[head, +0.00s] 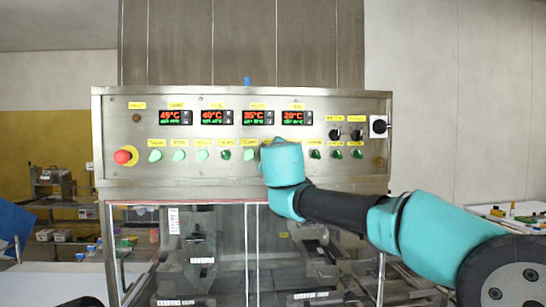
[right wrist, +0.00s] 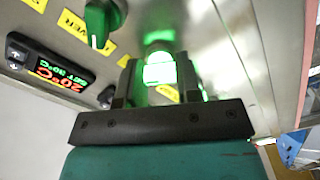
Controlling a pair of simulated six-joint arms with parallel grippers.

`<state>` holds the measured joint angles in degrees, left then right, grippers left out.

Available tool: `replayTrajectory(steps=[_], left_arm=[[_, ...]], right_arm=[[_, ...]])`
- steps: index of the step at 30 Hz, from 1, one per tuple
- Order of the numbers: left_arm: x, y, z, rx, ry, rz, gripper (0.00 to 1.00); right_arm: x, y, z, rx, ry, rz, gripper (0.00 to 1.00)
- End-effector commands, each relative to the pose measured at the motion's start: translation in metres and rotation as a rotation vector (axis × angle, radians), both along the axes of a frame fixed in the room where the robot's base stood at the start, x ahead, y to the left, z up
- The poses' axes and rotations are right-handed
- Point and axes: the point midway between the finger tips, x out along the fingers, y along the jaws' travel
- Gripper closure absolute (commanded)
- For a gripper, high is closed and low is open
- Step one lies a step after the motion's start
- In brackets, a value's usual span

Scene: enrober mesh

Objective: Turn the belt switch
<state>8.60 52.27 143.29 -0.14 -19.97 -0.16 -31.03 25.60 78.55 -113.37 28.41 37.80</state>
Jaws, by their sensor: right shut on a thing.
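The steel control panel (head: 240,178) carries a row of green switches, such as one near the middle (head: 249,155), each under a yellow label. The labels are too small to read surely, so I cannot tell which switch is the belt switch. My right gripper (right wrist: 158,78) is at the panel face, its two fingers either side of a brightly lit green switch (right wrist: 159,68). It is shut on this switch. In the head view my right arm hides the fingertips and the gripped switch. My left gripper is in neither view.
Another green knob (right wrist: 104,22) and a red digital display (right wrist: 60,74) sit close to the gripped switch. A red stop button (head: 125,156) is at the panel's left. Two black knobs (head: 335,134) and a rotary isolator (head: 379,127) are at the right.

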Motion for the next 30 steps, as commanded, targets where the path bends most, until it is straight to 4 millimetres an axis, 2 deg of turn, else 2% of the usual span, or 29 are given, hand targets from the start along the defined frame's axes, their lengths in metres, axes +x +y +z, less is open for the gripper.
replayTrajectory(steps=[10, 11, 18, 30], left_arm=[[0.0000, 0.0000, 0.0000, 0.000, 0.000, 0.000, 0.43], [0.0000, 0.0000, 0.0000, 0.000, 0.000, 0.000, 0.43], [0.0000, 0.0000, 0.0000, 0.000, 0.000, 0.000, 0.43], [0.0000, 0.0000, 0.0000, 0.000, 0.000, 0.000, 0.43]], right_arm=[[0.0003, -0.0003, -0.0008, 0.005, 0.002, -0.001, 0.92], [0.0003, -0.0003, -0.0008, 0.004, 0.002, -0.001, 0.65], [0.0002, -0.0002, -0.0005, 0.003, 0.002, 0.000, 0.43], [-0.0058, -0.0006, 0.0004, 0.003, 0.000, 0.000, 0.43]])
